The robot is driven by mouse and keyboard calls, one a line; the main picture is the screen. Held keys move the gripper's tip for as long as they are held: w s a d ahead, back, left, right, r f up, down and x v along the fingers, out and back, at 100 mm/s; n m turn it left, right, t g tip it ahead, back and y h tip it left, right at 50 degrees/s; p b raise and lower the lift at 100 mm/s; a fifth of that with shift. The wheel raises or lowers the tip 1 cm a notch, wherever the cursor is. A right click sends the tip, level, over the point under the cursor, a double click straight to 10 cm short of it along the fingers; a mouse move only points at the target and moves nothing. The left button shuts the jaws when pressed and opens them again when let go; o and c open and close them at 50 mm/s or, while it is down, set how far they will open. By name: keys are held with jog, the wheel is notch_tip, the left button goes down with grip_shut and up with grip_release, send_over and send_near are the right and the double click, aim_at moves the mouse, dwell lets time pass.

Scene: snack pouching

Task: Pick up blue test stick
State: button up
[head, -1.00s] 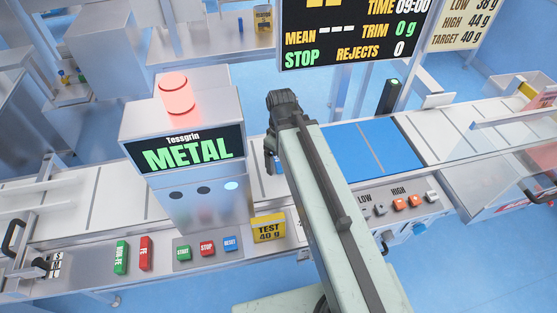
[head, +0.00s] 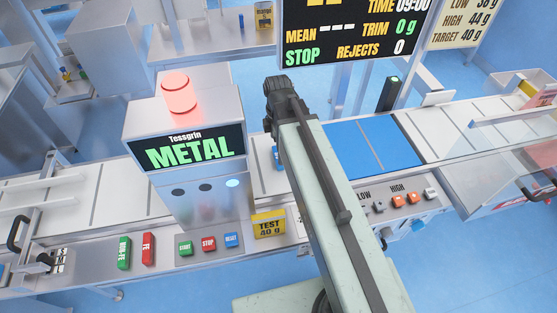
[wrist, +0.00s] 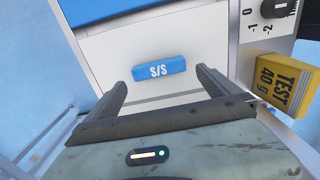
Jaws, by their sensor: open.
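The blue test stick (wrist: 159,69), marked S/S, lies flat on the white belt in the wrist view. It lies crosswise ahead of my gripper (wrist: 161,79), roughly centred between the two fingertips. The fingers are spread wide and nothing is between them in a grip. In the head view my gripper (head: 269,122) is over the conveyor just right of the metal detector, mostly hidden by my own arm. A small blue patch, probably the stick (head: 277,160), shows beside my arm there.
The metal detector (head: 187,150) stands close to the left of my arm. A yellow TEST 40 g block (head: 268,225) sits at the conveyor's front edge; it also shows in the wrist view (wrist: 287,84).

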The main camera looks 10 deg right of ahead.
notch_tip(320, 180, down, 5)
jog(key=b, duration=0.5)
jog(key=shift+w+f, duration=0.1)
jog(key=shift+f, duration=0.05)
jog(key=shift+r, duration=0.2)
jog(key=shift+c, duration=0.3)
jog(key=c, duration=1.2)
notch_tip(320, 180, up, 10)
jog(key=p, duration=1)
jog(key=shift+d, duration=0.1)
